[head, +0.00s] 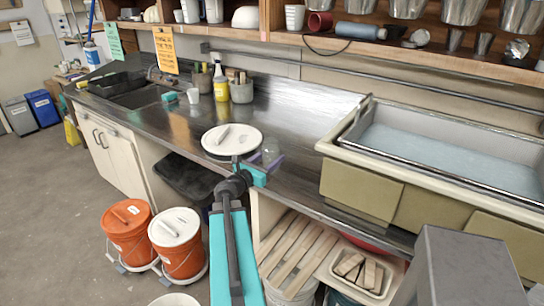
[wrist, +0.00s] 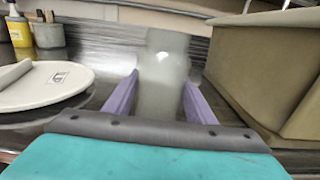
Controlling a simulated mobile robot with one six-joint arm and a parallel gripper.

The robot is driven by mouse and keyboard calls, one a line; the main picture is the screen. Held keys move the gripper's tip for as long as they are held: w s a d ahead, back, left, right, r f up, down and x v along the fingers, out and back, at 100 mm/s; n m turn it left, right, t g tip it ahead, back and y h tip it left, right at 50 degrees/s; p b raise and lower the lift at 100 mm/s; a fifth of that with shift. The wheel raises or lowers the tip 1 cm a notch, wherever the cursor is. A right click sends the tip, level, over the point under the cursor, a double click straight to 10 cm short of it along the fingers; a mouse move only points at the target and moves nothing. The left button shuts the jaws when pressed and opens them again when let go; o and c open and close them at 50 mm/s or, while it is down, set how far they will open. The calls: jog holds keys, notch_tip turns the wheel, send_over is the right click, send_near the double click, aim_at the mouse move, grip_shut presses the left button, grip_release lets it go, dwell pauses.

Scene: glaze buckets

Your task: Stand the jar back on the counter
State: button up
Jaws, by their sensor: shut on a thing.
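The jar (wrist: 163,72) is clear, pale glass and stands upright between the two purple fingers of my gripper (wrist: 154,100) in the wrist view. My gripper is shut on the jar's lower part. In the head view the jar (head: 271,148) is small and faint, with the gripper (head: 268,163) around it just right of a white round lid. The metal counter (head: 290,108) is below and behind it. I cannot tell whether the jar's base touches the counter.
The white lid (head: 232,139) with a handle lies close on the left and also shows in the wrist view (wrist: 42,88). A large sink tub (head: 375,188) stands on the right. A yellow bottle (head: 221,88) and pot (head: 241,92) stand further back. Bare counter lies behind the jar.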

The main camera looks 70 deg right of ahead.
jog(key=shift+w+d+f+p, duration=0.15)
jog(key=shift+w+d+p, duration=0.35)
jog(key=shift+d, duration=1.05)
jog(key=shift+w+d+f+p, duration=0.1)
jog(key=shift+w+d+p, duration=0.4)
jog(key=shift+d, duration=1.1)
jog(key=shift+w+d+f+p, duration=0.15)
jog(key=shift+w+d+p, duration=0.35)
jog(key=shift+d, duration=1.05)
jog(key=shift+f, duration=0.1)
jog(key=shift+f+p, duration=0.65)
jog(key=shift+f, duration=1)
jog(key=shift+f, duration=0.2)
jog(key=o, duration=1.4)
jog(key=shift+r, duration=0.2)
jog(key=shift+a, duration=0.15)
